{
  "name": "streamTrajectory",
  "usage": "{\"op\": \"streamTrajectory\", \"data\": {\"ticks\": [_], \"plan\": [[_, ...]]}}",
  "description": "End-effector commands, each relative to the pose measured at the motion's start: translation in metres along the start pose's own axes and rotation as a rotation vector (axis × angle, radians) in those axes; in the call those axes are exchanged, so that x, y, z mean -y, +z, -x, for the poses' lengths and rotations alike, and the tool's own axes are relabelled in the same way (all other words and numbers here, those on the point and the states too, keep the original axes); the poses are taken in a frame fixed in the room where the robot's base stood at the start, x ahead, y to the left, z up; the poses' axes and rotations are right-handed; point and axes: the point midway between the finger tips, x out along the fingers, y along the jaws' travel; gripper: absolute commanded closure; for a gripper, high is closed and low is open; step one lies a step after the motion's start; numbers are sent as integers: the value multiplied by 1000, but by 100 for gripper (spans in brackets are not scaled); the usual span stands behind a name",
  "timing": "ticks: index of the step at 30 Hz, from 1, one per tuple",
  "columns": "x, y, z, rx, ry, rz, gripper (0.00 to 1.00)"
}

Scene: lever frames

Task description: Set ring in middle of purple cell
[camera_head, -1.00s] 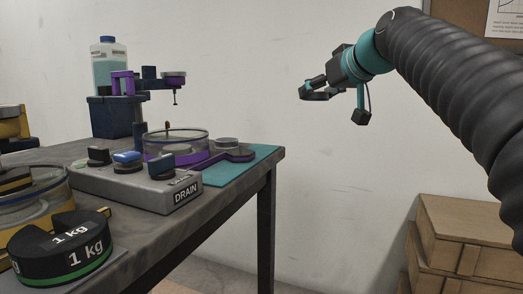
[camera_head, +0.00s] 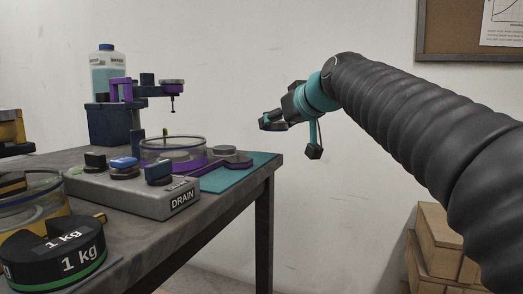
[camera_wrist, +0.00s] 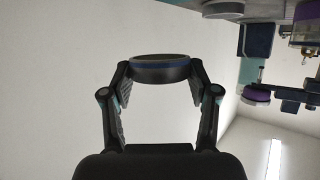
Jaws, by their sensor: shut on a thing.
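The purple cell (camera_head: 174,154) is a clear round dish with a purple base on the table, with a short brass-coloured post inside it. My gripper (camera_head: 270,121) is in the air, right of the cell and higher in the head view. In the wrist view my gripper (camera_wrist: 160,75) is shut on a dark ring (camera_wrist: 160,73) with a blue band, held between its two fingertips. In the head view the ring is small and hard to tell from the dark fingers.
A grey box (camera_head: 140,195) with knobs and a DRAIN label stands in front of the cell. A purple-and-blue stand (camera_head: 122,120) overhangs behind it. A black 1 kg weight (camera_head: 55,255) and a yellow cell (camera_head: 40,205) are at left. Free air lies between gripper and table.

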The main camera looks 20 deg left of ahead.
Motion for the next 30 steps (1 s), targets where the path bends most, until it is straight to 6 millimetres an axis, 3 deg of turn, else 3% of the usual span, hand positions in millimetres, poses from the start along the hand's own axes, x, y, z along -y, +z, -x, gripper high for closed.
{"op": "streamTrajectory", "data": {"ticks": [3,9,21,30], "plan": [[17,7,-19,1,-4,3,82],[29,11,-34,-1,0,1,82],[29,45,-49,-1,1,0,82],[29,47,-50,-1,1,0,82]]}}
